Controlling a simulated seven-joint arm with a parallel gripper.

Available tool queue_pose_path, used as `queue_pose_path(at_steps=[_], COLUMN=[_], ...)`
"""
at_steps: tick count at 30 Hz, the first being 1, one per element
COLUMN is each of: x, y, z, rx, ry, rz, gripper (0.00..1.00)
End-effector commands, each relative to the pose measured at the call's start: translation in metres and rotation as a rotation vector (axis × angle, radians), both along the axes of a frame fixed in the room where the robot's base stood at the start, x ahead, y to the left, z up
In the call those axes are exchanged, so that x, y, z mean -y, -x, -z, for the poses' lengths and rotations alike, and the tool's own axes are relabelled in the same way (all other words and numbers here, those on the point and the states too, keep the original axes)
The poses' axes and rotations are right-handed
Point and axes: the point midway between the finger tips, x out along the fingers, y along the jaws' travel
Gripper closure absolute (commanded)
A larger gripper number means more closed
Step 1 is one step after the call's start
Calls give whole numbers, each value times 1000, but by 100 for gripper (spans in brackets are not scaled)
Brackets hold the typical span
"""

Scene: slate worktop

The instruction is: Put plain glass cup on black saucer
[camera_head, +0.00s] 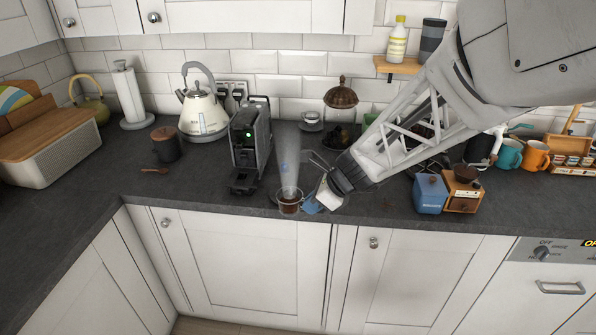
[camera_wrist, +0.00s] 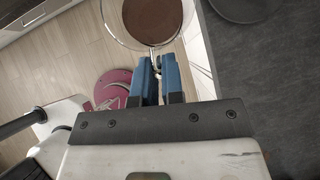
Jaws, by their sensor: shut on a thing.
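My gripper (camera_head: 313,203) has its blue fingers closed on the handle of the glass cup (camera_head: 290,204), which holds brown liquid. The cup looks upright, at the front edge of the worktop. In the wrist view my gripper (camera_wrist: 158,75) pinches the handle, and the cup (camera_wrist: 151,20) is cut off by the top of the picture. Floor shows below it there, so it is held in the air. A dark round thing, which looks like the black saucer (camera_wrist: 247,9), lies on the worktop to the cup's right in the wrist view. I cannot clearly make out the saucer in the head view.
A black coffee machine (camera_head: 250,145) stands behind and left of the cup. A blue box (camera_head: 430,193) and a wooden grinder (camera_head: 462,190) stand to the right. A kettle (camera_head: 202,110) and a dark pot (camera_head: 166,145) stand left. Worktop (camera_head: 215,208) near the front left is clear.

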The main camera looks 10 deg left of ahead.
Motion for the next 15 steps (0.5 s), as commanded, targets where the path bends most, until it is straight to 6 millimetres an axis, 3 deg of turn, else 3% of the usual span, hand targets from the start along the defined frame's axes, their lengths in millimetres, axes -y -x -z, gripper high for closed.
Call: queue_pose_path(at_steps=[6, 15], x=[21, 26], y=[11, 15], z=[1, 2], rx=[1, 0], ry=[0, 0], rz=[-57, -76], gripper=[100, 100])
